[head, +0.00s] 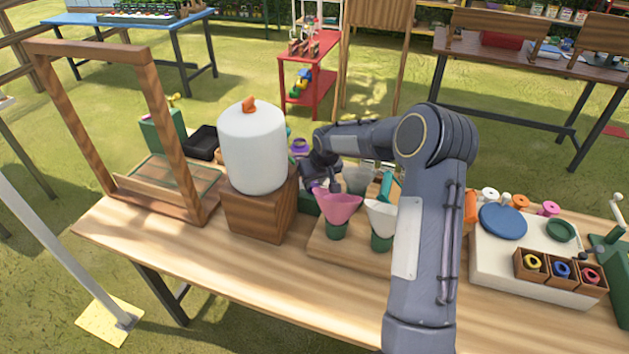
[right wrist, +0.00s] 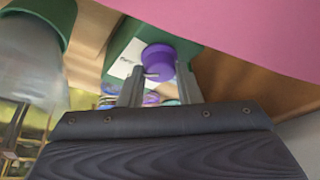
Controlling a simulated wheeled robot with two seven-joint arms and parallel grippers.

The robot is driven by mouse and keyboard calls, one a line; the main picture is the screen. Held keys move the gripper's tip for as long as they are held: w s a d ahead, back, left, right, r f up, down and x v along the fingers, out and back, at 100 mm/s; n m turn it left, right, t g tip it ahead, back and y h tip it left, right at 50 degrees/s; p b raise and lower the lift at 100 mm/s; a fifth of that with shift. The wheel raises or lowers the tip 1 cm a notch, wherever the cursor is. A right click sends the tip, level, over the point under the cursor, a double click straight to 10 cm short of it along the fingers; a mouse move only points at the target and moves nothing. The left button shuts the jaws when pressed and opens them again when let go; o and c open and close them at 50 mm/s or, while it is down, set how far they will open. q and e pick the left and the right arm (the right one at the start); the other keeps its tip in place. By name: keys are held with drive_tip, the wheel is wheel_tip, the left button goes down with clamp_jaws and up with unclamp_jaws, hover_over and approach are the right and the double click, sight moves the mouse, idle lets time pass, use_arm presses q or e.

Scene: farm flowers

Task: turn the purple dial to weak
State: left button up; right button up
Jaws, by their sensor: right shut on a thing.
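The purple dial (right wrist: 158,62) sits on a dark green box (right wrist: 132,40) with a white label beside it in the right wrist view. The label's writing is too small to read. My right gripper (right wrist: 160,80) has its two fingers on either side of the dial and is shut on it. In the head view my right gripper (head: 320,186) reaches down behind the pink cone (head: 338,206). There the green box (head: 308,204) is mostly hidden by the arm and the cone. My left gripper is not in view.
A white tank (head: 254,149) on a wooden block (head: 257,208) stands left of the gripper. White and grey cones stand close by on a wooden board (head: 340,253). A white board (head: 525,257) with colored items lies at right. The table's front left is clear.

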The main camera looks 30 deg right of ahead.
drive_tip(key=n+y, duration=0.1)
drive_tip(key=n, duration=0.2)
drive_tip(key=n+y, duration=0.1)
drive_tip(key=n, duration=0.1)
drive_tip(key=shift+w+d+n+g, duration=0.1)
drive_tip(key=shift+d+n+g, duration=0.1)
drive_tip(key=shift+n+g, duration=0.15)
drive_tip(key=n, duration=0.2)
drive_tip(key=n+g+y, duration=0.1)
drive_tip(key=n, duration=0.2)
drive_tip(key=shift+w+d+y+b, duration=0.1)
drive_tip(key=shift+y+b, duration=0.2)
drive_tip(key=shift+b, duration=0.1)
drive_tip(key=o, duration=0.7)
